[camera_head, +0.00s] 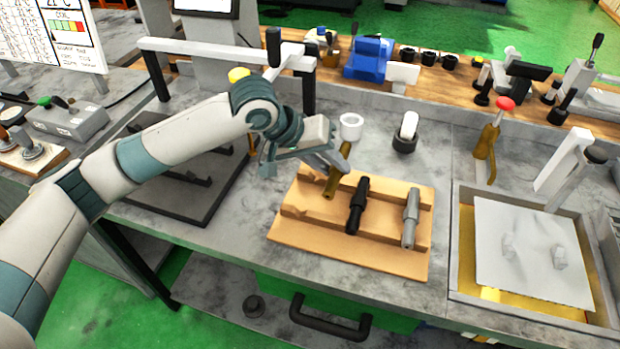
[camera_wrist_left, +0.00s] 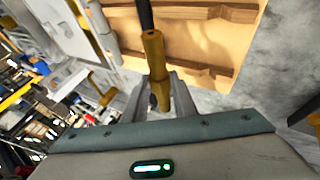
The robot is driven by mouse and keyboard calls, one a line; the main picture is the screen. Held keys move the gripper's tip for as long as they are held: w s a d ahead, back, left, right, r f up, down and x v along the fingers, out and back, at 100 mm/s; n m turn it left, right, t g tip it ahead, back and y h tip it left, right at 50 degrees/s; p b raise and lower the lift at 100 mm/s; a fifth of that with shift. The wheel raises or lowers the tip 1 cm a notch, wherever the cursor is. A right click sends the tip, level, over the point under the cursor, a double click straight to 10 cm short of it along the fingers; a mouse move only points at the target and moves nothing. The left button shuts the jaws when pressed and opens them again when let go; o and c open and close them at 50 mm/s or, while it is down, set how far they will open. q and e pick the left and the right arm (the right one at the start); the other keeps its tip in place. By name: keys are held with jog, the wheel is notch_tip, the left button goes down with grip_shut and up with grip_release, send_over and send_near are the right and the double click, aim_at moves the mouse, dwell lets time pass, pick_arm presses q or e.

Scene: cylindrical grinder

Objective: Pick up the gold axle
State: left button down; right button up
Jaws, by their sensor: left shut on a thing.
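The gold axle (camera_head: 337,172) is a stepped rod at the left end of the wooden rack (camera_head: 388,262), tilted. It also shows in the left wrist view (camera_wrist_left: 154,60), running up from between the fingers. My left gripper (camera_head: 335,163) is shut on the gold axle; in the left wrist view its fingers (camera_wrist_left: 160,95) close around it. I cannot tell whether the axle still touches the rack. A black axle (camera_head: 357,205) and a grey axle (camera_head: 411,218) lie in the rack to the right. My right gripper is not in view.
A white ring-shaped cup (camera_head: 351,126) and a black holder with a white roller (camera_head: 405,138) stand behind the rack. A metal-plated tray (camera_head: 530,250) is at the right. A black frame stand (camera_head: 165,205) is at the left, under my arm. The bench front edge is clear.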

pick_arm(q)
jog(key=d+r+b, duration=0.1)
jog(key=d+r, duration=0.2)
jog(key=d, duration=0.2)
jog(key=shift+s+r, duration=0.15)
jog(key=shift+r, duration=0.05)
jog(key=shift+d, duration=0.2)
